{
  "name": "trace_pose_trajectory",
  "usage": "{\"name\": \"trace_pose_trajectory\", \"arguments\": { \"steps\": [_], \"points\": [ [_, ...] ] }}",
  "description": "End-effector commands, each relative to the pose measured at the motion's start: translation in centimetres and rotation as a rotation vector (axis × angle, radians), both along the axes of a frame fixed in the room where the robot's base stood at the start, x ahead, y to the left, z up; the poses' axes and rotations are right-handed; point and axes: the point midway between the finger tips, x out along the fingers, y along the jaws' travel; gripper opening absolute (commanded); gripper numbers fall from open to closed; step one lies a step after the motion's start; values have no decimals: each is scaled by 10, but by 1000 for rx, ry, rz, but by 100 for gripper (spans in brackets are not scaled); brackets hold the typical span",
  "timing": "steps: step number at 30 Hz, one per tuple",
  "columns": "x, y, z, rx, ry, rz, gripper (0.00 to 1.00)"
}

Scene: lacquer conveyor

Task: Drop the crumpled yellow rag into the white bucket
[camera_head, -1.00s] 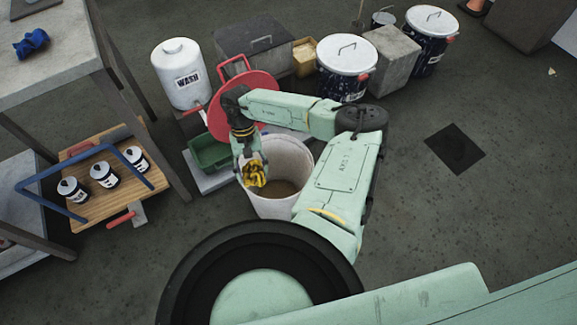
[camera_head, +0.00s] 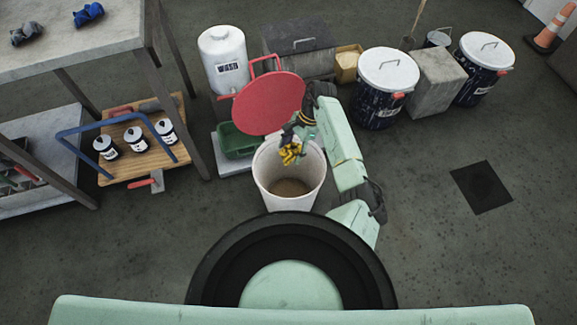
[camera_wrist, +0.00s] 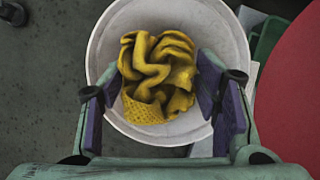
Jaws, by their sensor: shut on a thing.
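The crumpled yellow rag (camera_head: 291,153) is in my gripper (camera_head: 297,145), over the opening of the white bucket (camera_head: 288,202). In the wrist view the rag (camera_wrist: 157,75) sits between the purple finger pads of my gripper (camera_wrist: 160,95), which are shut on it. The white bucket (camera_wrist: 108,35) shows behind and below the rag there, its rim around it. The bucket stands on the floor with its top open and a brownish bottom visible in the head view. The red round lid (camera_head: 268,103) is tilted up behind the bucket.
A green tray (camera_head: 238,140) and a white wash container (camera_head: 224,62) stand behind the bucket on the left. Lidded drums (camera_head: 388,75) stand back right.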

Motion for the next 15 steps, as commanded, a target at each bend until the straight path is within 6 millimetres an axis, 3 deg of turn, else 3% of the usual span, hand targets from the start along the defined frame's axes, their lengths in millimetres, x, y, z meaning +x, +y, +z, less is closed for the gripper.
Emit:
{"name": "trace_pose_trajectory", "arguments": {
  "steps": [8, 15],
  "points": [
    [0, -1, -21, 0, -2, -10, 31],
    [-1, 0, -50, 0, -1, -9, 31]
  ]
}}
